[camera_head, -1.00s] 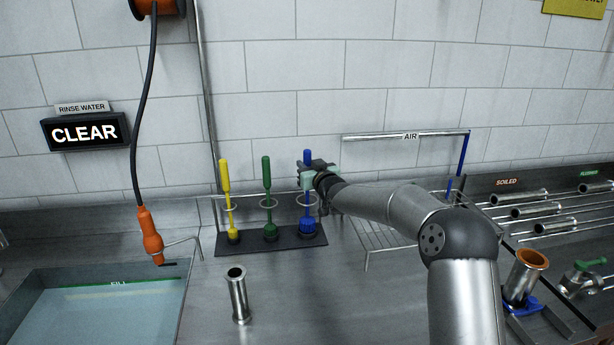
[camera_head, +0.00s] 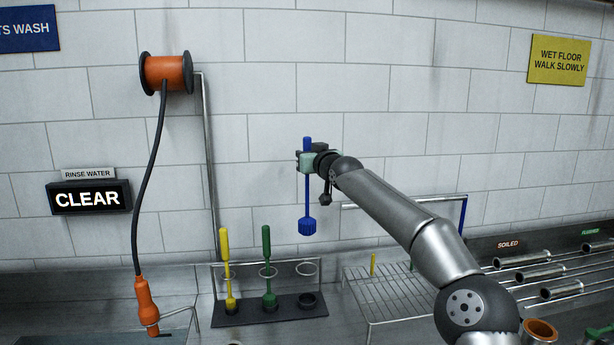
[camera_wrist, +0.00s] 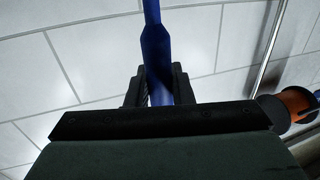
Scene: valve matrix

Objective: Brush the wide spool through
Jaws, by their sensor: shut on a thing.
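My gripper (camera_head: 306,161) is shut on the blue brush's handle and holds the brush upright in the air. The blue brush's bristle head (camera_head: 307,227) hangs down, clear above the brush rack (camera_head: 255,318). In the wrist view the blue handle (camera_wrist: 156,45) runs up from between the black fingers (camera_wrist: 158,88). The upright metal spool on the counter is almost wholly below the head view's edge. Metal spools (camera_head: 540,272) lie on the soiled rack at right. An orange-rimmed spool (camera_head: 540,328) stands at lower right. I cannot tell which is the wide one.
A yellow brush (camera_head: 225,262) and a green brush (camera_head: 267,260) stand in the rack; its right place (camera_head: 308,300) is empty. A wire rack (camera_head: 385,297) stands right of it. An orange spray nozzle (camera_head: 146,302) hangs at left. The sign reads CLEAR (camera_head: 88,198).

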